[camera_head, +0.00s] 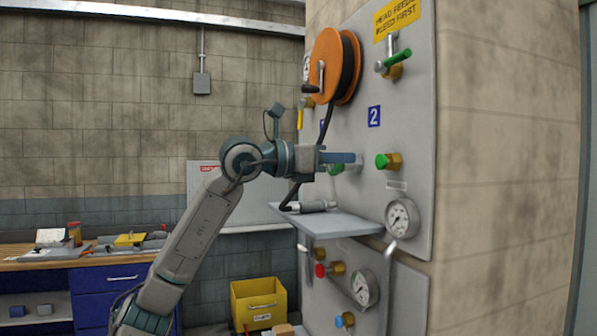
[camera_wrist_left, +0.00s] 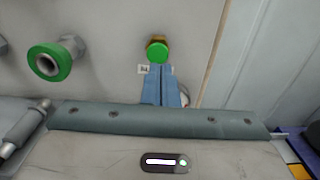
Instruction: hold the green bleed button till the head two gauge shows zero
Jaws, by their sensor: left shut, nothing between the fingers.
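The green bleed button (camera_head: 381,161) sits on a brass fitting on the grey panel, under the blue "2" plate (camera_head: 374,116). In the left wrist view the green button (camera_wrist_left: 159,53) lies just beyond my fingertips. My left gripper (camera_head: 358,160) is shut and empty, with its blue fingers pointing at the panel. A small gap shows between the fingertips and the button in the head view; I see no contact. The round gauge (camera_head: 402,218) is below the button; its needle is too small to read. In the wrist view my fingers mostly hide it. My right gripper is not in view.
A shelf (camera_head: 340,226) juts out below my gripper. A second gauge (camera_head: 364,288) and a red knob (camera_head: 320,270) are lower. A green ring-shaped knob (camera_wrist_left: 50,63) is left of the button. An orange reel (camera_head: 327,66) and green-handled valve (camera_head: 398,56) are above.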

